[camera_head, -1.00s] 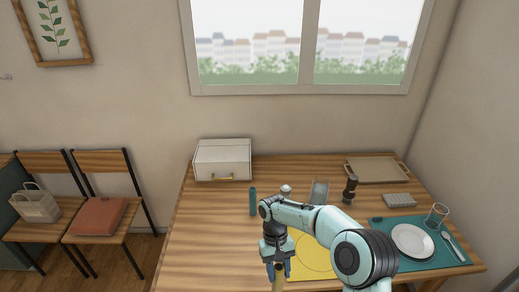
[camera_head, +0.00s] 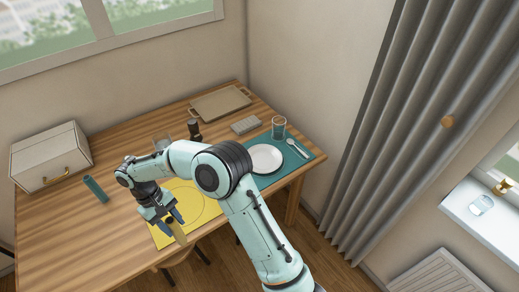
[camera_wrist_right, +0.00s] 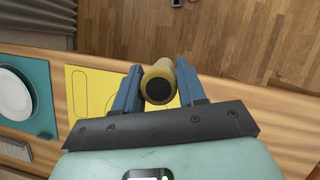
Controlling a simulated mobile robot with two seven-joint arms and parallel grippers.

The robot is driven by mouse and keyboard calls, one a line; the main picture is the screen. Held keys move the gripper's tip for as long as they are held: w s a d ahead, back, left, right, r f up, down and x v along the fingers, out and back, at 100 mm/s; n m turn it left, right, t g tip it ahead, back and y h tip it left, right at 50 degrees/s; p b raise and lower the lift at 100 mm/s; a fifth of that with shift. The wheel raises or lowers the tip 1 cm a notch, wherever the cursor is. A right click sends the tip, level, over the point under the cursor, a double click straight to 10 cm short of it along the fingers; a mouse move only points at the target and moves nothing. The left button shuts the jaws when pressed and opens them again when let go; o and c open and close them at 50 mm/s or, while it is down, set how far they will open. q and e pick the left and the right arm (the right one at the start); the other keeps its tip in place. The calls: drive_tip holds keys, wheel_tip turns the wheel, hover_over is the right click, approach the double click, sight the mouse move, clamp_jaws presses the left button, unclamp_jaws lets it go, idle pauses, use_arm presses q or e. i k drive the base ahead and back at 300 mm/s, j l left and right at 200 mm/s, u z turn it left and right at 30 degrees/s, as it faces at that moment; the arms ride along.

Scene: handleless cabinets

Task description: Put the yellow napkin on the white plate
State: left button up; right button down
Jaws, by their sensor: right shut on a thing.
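The yellow napkin is a rolled tube (camera_wrist_right: 158,82) with a dark hollow end. My right gripper (camera_head: 175,222) is shut on it above the table's front edge, and the roll (camera_head: 179,236) hangs from the fingers in the head view. The white plate (camera_head: 264,158) lies on a teal placemat (camera_head: 290,163) at the right end of the table, away from the gripper. The plate (camera_wrist_right: 14,95) also shows at the left edge of the wrist view. My left gripper is not in view.
A yellow placemat (camera_head: 163,236) lies beneath my right arm. A glass (camera_head: 278,128) and a spoon (camera_head: 297,149) flank the plate. A pepper mill (camera_head: 194,130), a tray (camera_head: 221,103), a teal cylinder (camera_head: 96,189) and a white box (camera_head: 50,157) stand farther around.

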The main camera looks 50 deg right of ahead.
sight(263, 160)
drive_tip(key=l+u, duration=0.15)
drive_tip(key=l, duration=0.45)
drive_tip(key=k+l+u, duration=0.1)
drive_tip(key=l, duration=0.55)
drive_tip(key=k+l+u, duration=0.15)
drive_tip(key=l, duration=0.45)
